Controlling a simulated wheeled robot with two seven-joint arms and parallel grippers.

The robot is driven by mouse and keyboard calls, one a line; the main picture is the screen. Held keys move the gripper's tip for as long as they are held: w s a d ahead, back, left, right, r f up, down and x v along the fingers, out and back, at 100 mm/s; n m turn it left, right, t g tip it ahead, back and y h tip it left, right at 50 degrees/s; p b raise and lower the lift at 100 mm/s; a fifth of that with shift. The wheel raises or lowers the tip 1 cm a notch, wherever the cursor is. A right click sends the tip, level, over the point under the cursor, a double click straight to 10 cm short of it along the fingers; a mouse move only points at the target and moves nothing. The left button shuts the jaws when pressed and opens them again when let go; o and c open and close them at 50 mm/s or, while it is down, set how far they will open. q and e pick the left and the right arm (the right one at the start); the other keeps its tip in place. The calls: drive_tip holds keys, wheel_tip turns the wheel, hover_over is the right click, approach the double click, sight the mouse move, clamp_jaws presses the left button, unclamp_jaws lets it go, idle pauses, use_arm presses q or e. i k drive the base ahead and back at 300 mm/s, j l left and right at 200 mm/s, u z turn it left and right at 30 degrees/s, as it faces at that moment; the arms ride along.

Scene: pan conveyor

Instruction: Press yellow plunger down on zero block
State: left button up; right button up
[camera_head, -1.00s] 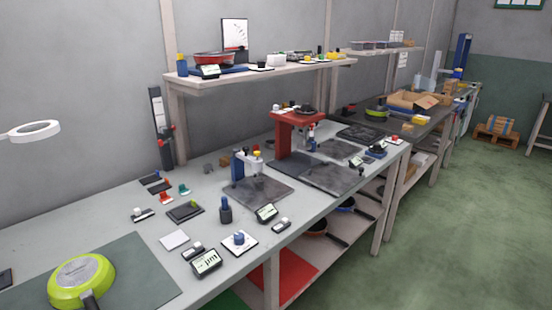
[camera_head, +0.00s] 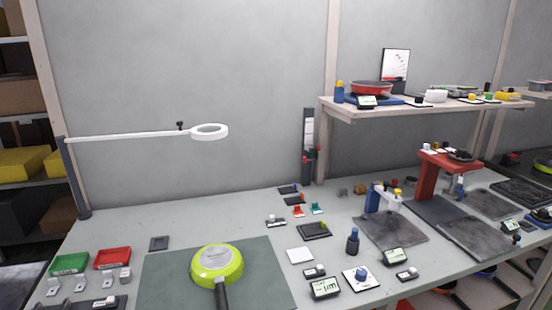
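A small blue stand with a white arm (camera_head: 384,199) stands on a dark grey plate (camera_head: 392,234) at the right of the bench. A yellow cap (camera_head: 397,192), possibly the yellow plunger, tops the white arm. A second, yellow-green knob (camera_head: 323,226) sits at a dark flat block (camera_head: 311,232) to its left. I cannot tell which piece is the zero block, nor whether the plunger is up or down. Neither of my grippers is in view.
A ring lamp (camera_head: 209,132) overhangs the bench. Digital readouts (camera_head: 324,288) and a blue knob on a white pad (camera_head: 361,281) lie near the front edge. A red stand (camera_head: 428,181) is farther right.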

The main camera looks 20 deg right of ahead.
sight(398, 192)
drive_tip(key=z, duration=1.3)
